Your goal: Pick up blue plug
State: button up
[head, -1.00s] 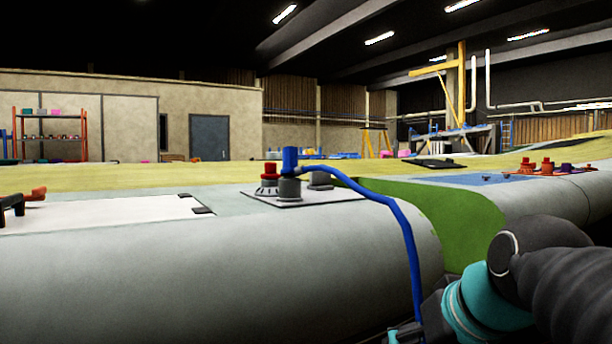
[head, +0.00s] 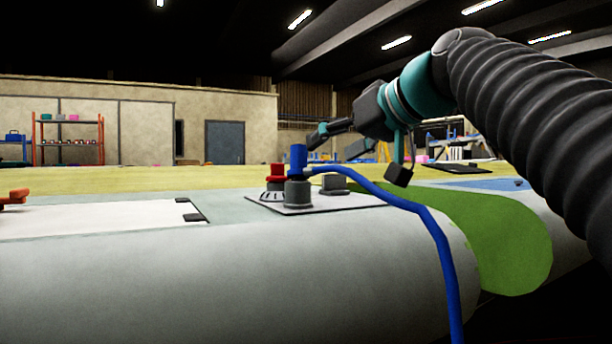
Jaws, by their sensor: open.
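The blue plug (head: 298,158) stands upright on a grey round socket (head: 298,194) on a pale plate (head: 330,204) on top of the wing. A blue cable (head: 400,202) runs from the plug to the right and down over the wing's front edge. My gripper (head: 316,138) is open, with its fingers pointing left. Its fingertips are close to the top right of the plug in the picture; I cannot tell whether they touch it. The far finger is partly hidden.
A red knob (head: 277,170) on a marked base stands just left of the plug. A grey block (head: 334,184) sits to its right. A white panel (head: 110,217) lies farther left. A green strip (head: 500,235) crosses the wing at right.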

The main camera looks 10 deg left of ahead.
aim_at(303, 164)
jog(key=x, duration=0.5)
jog(key=shift+w, duration=0.15)
jog(key=shift+p+x, duration=0.35)
jog(key=shift+x, duration=2.45)
grip_shut()
jog(key=shift+r, duration=0.15)
notch_tip(303, 164, up, 5)
jog(key=shift+r+p, duration=0.15)
jog(key=shift+p, duration=0.65)
jog(key=shift+w+a+r, duration=0.1)
jog(key=shift+r, duration=2.05)
jog(key=shift+s, duration=0.25)
